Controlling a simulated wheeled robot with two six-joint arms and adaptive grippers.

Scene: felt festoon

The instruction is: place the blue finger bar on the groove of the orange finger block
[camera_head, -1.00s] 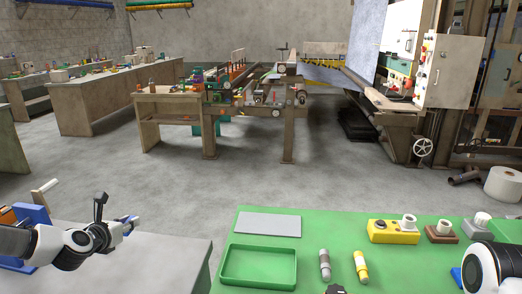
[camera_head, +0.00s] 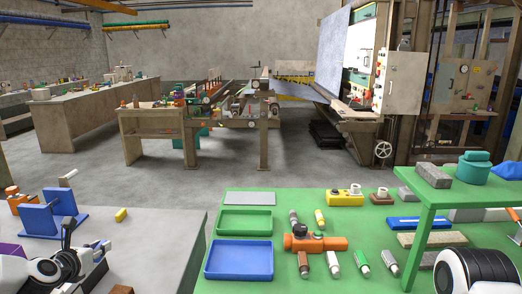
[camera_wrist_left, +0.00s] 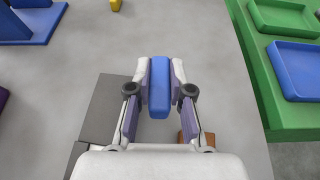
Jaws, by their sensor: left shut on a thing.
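The blue finger bar (camera_wrist_left: 159,88) is a rounded blue piece between the pads of my left gripper (camera_wrist_left: 159,75). The gripper is shut on it, above the grey table. In the head view my left gripper (camera_head: 88,250) is at the lower left, and the bar is hard to make out there. An orange block-like thing (camera_head: 330,243) lies on the green table, with a dark knob at its left part. I cannot tell if it is the orange finger block, and no groove can be made out. My right gripper is not in view; only part of my right arm shows.
A blue stand (camera_head: 40,218) and a yellow piece (camera_head: 121,215) are on the grey table (camera_head: 160,240). A gap separates it from the green table, which holds a green tray (camera_head: 244,231), a blue tray (camera_head: 239,275) and several small cylinders. A raised green shelf (camera_head: 470,190) stands at right.

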